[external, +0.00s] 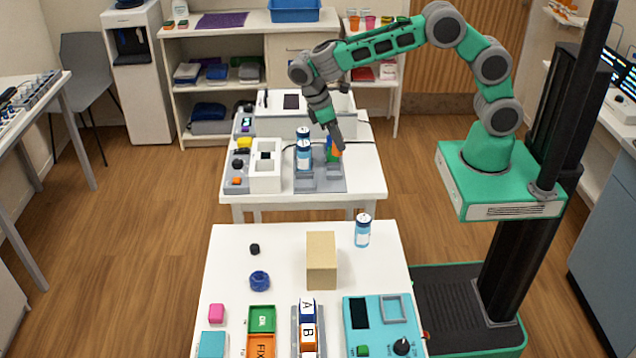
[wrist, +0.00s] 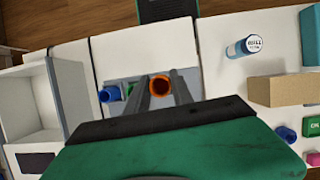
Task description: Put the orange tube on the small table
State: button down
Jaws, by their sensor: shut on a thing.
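The orange tube (external: 338,153) is small and mostly hidden by my gripper (external: 336,143) in the external view. In the wrist view, the open round top of the orange tube (wrist: 159,78) shows between the two fingers of my gripper (wrist: 161,90), which is shut on it. It is over the grey rack (external: 322,184) on the back white table (external: 367,180); I cannot tell whether it is clear of the rack. A green tube (wrist: 129,88) and a blue tube (wrist: 109,94) are beside it. The front white table (external: 284,240) is separate and nearer the camera.
Blue-and-white bottles (external: 304,156) stand left of my gripper. A white bin (external: 290,122) is behind the rack. On the front table are a beige block (external: 321,262), a bottle (external: 363,231), a blue ring (external: 259,281) and a teal panel (external: 380,325).

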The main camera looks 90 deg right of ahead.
jog(key=shift+w+f+m, duration=0.3)
jog(key=shift+w+m, duration=0.1)
jog(key=shift+w, duration=0.1)
jog(key=shift+s+f+b, duration=0.1)
jog(key=shift+f+b, duration=0.4)
jog(key=shift+b, duration=0.1)
notch_tip(320, 180, down, 6)
jog(key=b, duration=0.6)
jog(key=shift+r, duration=0.15)
jog(key=shift+f+b, duration=0.3)
jog(key=c, duration=1)
grip_release()
jog(key=shift+c, duration=0.2)
jog(key=shift+r, duration=0.1)
jog(key=p+v, duration=0.6)
jog(key=v, duration=0.1)
jog(key=shift+r+p, duration=0.3)
jog(key=shift+r, duration=0.05)
